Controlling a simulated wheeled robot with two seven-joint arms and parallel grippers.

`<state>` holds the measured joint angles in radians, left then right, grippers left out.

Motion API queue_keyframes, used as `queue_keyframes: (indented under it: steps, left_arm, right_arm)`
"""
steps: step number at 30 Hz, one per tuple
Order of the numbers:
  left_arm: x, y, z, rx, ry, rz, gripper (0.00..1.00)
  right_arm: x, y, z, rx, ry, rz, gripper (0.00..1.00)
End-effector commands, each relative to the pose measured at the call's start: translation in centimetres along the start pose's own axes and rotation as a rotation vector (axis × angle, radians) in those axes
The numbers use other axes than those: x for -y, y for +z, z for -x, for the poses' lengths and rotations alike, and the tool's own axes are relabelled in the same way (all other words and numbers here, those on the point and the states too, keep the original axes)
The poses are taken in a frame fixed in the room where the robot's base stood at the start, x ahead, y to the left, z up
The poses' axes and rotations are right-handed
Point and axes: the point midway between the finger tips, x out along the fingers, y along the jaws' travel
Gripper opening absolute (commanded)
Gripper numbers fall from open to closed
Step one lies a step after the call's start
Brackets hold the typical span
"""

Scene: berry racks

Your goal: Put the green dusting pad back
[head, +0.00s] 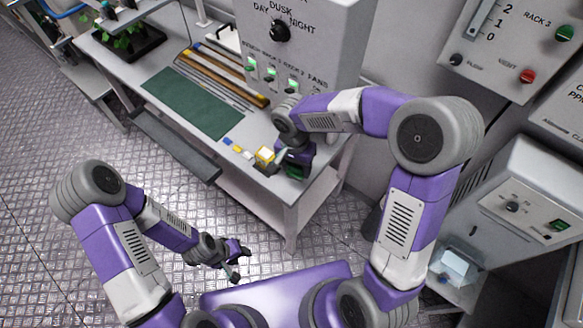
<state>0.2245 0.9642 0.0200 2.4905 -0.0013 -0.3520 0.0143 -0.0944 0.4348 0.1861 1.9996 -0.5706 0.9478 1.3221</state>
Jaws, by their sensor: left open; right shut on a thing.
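A small dark green piece, which looks like the green dusting pad (296,172), shows at the jaws of my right gripper (288,168). My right gripper is shut on it, low over the near right corner of the white table (290,200). The wrist hides most of the pad, so I cannot tell whether it touches the tabletop. My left gripper (240,265) is open and empty, out over the floor in front of the table.
A yellow block (264,154) sits just left of my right gripper, beside small blue and yellow pieces (232,145). A large green mat (188,103) lies on the table. Long rods (222,75) and a control box with a dial (305,40) stand behind.

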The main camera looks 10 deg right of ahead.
Motion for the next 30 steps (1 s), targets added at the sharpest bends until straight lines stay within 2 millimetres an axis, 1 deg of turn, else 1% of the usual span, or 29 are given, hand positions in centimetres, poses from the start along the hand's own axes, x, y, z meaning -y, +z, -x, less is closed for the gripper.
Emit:
queue_keyframes:
  steps: [1, 4, 7, 8, 12, 15, 22, 27, 30]
  left_arm:
    - [-0.1, 0.0, 0.3, 0.0, 0.0, 0.0, 0.43]
    - [-0.1, 0.0, 0.4, 0.0, 0.0, 0.0, 0.43]
    - [-0.1, 0.0, 0.3, 0.001, 0.0, 0.0, 0.43]
    - [-0.1, 0.0, 0.2, 0.001, 0.0, 0.001, 0.43]
    - [0.2, 0.0, -0.4, 0.001, 0.0, 0.001, 0.43]
    - [0.3, 0.0, -0.7, 0.001, 0.0, 0.001, 0.43]
    - [0.4, 0.0, -1.0, 0.001, 0.0, 0.001, 0.43]
    - [0.6, 0.0, -1.6, 0.001, 0.0, 0.0, 0.43]
    - [0.6, -0.1, -1.6, 0.001, 0.0, 0.001, 0.43]
  right_arm:
    - [0.3, -0.6, 0.8, -0.002, -0.023, 0.039, 0.29]
    - [0.8, -1.2, 1.6, -0.002, -0.049, 0.102, 0.29]
    - [1.0, -1.4, 1.4, 0.0, -0.06, 0.134, 0.29]
    - [1.1, -1.4, 1.0, 0.0, -0.061, 0.138, 0.29]
    - [1.2, -1.4, -1.9, 0.003, -0.059, 0.143, 0.29]
    - [1.3, -1.4, -3.4, 0.002, -0.06, 0.142, 0.29]
    - [1.4, -1.4, -5.2, 0.001, -0.06, 0.141, 0.29]
    - [1.6, -1.4, -7.7, 0.003, -0.06, 0.139, 0.29]
    - [1.6, -1.4, -8.1, 0.0, -0.062, 0.139, 0.29]
